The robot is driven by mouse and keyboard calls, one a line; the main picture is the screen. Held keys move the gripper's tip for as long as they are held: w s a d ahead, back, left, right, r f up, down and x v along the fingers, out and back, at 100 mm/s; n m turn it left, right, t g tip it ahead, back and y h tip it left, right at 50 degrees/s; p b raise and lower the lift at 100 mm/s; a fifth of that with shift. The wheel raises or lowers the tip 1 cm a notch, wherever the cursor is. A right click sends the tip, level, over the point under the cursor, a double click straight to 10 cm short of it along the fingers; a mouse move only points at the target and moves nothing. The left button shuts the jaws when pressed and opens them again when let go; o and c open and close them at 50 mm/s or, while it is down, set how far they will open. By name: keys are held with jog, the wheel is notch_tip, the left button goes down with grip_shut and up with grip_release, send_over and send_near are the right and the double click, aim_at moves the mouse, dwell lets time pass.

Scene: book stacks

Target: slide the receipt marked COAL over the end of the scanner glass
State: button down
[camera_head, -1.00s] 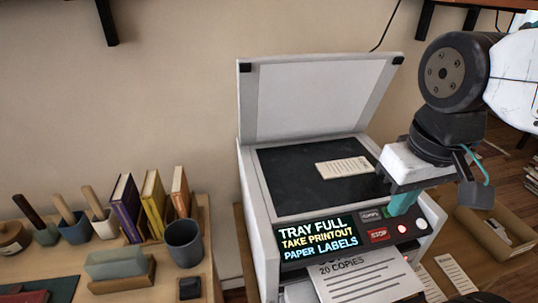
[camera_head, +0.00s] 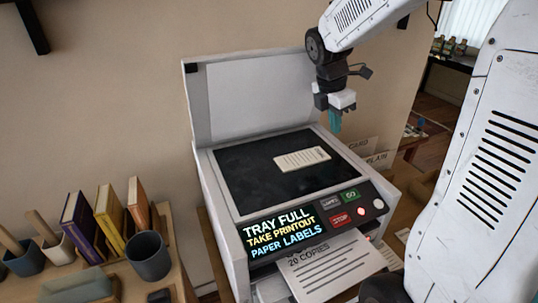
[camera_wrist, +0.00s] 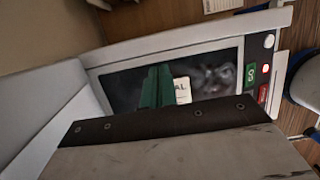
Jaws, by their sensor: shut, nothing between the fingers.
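The receipt (camera_head: 302,158) is a small cream slip lying flat on the dark scanner glass (camera_head: 250,182), right of the glass's middle. In the wrist view the receipt (camera_wrist: 183,90) is partly hidden behind my fingers, and the letters "AL" show on it. The glass also shows in the wrist view (camera_wrist: 120,88). My gripper (camera_head: 335,122) has teal fingertips pointing down. It is above the far right part of the scanner, apart from the receipt. In the wrist view my fingertips (camera_wrist: 157,88) are together with nothing between them.
The raised scanner lid (camera_head: 250,100) stands behind the glass. The front panel (camera_head: 283,233) reads "TRAY FULL, TAKE PRINTOUT, PAPER LABELS". A printed sheet (camera_head: 335,262) sticks out below it. Books (camera_head: 110,220) and a dark cup (camera_head: 148,257) stand at left.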

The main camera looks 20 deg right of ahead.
send_near(272, 165)
jog(key=shift+a+f, duration=0.1)
jog(key=shift+f, duration=0.55)
jog(key=x, duration=0.4)
jog(key=shift+a+f, duration=0.15)
jog(key=shift+f, duration=0.45)
jog(key=shift+d+r, duration=0.1)
jog(key=shift+d, duration=0.4)
